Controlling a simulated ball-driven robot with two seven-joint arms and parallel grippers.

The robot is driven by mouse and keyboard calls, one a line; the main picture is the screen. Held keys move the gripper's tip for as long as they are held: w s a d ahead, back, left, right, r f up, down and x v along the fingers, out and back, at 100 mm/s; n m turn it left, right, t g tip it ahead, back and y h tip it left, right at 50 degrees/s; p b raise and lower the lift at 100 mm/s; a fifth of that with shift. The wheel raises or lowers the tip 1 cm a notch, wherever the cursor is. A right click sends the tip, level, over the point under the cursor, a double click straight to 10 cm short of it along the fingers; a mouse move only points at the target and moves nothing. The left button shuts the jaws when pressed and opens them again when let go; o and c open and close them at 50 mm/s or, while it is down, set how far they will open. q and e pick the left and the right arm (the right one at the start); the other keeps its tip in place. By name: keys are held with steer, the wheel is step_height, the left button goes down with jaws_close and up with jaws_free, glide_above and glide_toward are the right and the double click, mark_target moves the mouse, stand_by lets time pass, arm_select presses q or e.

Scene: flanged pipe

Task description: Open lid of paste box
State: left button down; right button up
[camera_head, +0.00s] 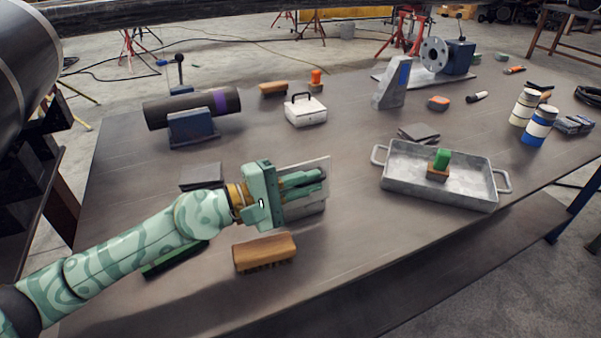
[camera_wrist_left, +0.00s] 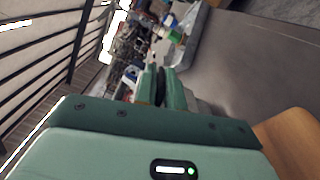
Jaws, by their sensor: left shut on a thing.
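The paste box (camera_head: 306,209) is a low grey box on the near middle of the table, mostly hidden under my left gripper. A thin pale panel, which looks like its lid (camera_head: 322,163), stands tilted up behind the fingers. My left gripper (camera_head: 305,180) comes in from the left, above the box, with its fingers shut on what appears to be the lid's edge or handle. In the left wrist view a dark piece (camera_wrist_left: 161,78) sits between the green fingers (camera_wrist_left: 161,92). My right gripper is in neither view.
A wooden brush (camera_head: 264,252) lies just in front of the box. A metal tray (camera_head: 440,190) holding a green-topped block is to the right. A white box with a handle (camera_head: 305,110) stands behind. The table's front right area is clear.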

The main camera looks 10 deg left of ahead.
arm_select(q)
steer(key=shift+s+d+f+m, duration=0.25)
steer(key=shift+s+m, duration=0.1)
steer(key=shift+m, duration=0.15)
steer(key=shift+s+d+f+m, duration=0.25)
steer(key=shift+s+m, duration=0.1)
steer(key=shift+m, duration=0.15)
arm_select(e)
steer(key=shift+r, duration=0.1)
arm_select(q)
steer(key=c, duration=1.5)
jaws_free()
steer(key=shift+c, duration=0.2)
steer(key=shift+a, duration=0.1)
